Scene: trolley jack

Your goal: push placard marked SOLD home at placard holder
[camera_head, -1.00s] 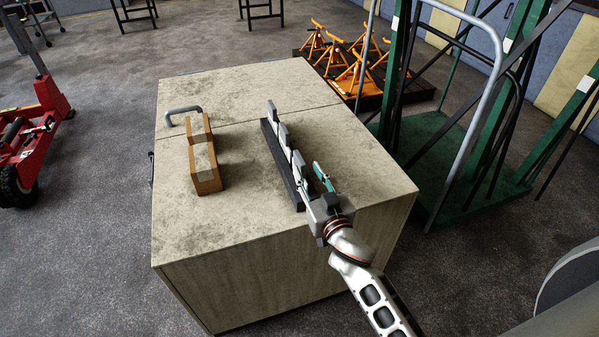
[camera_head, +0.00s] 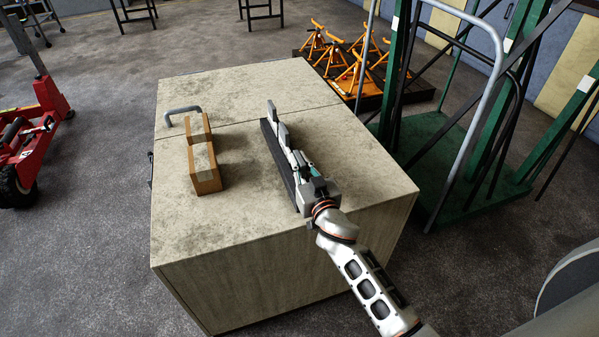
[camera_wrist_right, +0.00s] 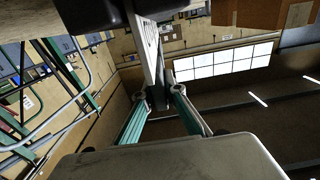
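The placard holder (camera_head: 280,163) is a long dark bar lying on the cabinet top. White placards stand in a row along it, the far one (camera_head: 271,109) and another (camera_head: 283,134) in clear sight. My right gripper (camera_head: 299,162) is at the near part of the row, its fingers drawn in. In the right wrist view the fingers (camera_wrist_right: 158,95) close from both sides on an upright white placard (camera_wrist_right: 151,52). Its dark lettering is seen too edge-on to read. The placard's lower edge and its seat in the holder are hidden. My left gripper is not in view.
A green rack (camera_head: 440,140) stands right of the cabinet. Orange jack stands (camera_head: 350,65) are behind. The cabinet top's right side is clear.

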